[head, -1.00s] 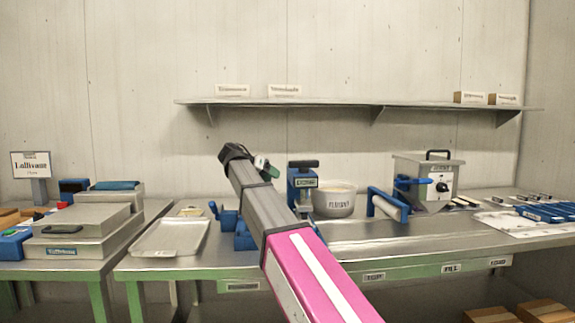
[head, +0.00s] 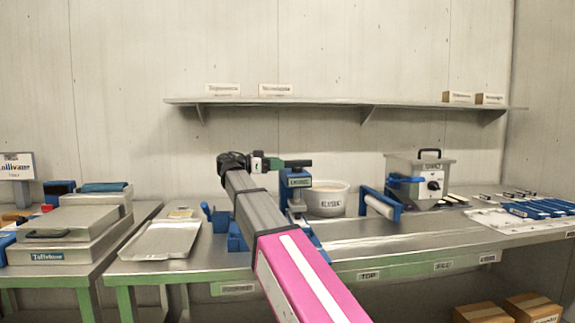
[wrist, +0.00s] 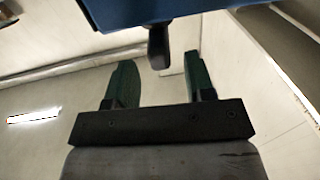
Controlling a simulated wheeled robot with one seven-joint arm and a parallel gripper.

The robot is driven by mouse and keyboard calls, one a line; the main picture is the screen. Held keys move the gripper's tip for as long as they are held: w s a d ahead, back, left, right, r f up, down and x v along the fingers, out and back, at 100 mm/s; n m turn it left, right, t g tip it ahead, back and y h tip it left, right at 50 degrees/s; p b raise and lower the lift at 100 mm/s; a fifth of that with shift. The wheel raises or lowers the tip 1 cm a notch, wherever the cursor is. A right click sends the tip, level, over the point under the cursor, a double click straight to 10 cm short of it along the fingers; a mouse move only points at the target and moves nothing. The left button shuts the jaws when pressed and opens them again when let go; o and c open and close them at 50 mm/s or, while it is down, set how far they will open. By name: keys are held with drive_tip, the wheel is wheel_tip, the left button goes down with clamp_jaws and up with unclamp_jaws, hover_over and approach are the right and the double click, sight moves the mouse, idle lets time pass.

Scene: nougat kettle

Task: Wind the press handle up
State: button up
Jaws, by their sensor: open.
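A blue upright press (head: 294,190) with a label on its front stands on the steel bench, in the middle of the head view. Its black handle (head: 299,163) lies across the top. My gripper (head: 268,164) is at the left end of this handle, at about its height. In the wrist view my gripper (wrist: 160,62) has its two green fingers apart. A dark rounded handle end (wrist: 158,46) shows in the gap between the fingertips, with room on both sides. A blue surface (wrist: 150,10) fills the top of that view. My arm hides the lower part of the press.
A white labelled pot (head: 327,200) stands just right of the press. A blue-framed roller (head: 380,206) and a steel box machine (head: 418,178) are further right. A tray (head: 160,240) lies on the left. A wall shelf (head: 340,103) runs above.

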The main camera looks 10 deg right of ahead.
sight(288, 163)
drive_tip(key=shift+w+d, duration=0.2)
drive_tip(key=shift+d, duration=1.9)
clamp_jaws()
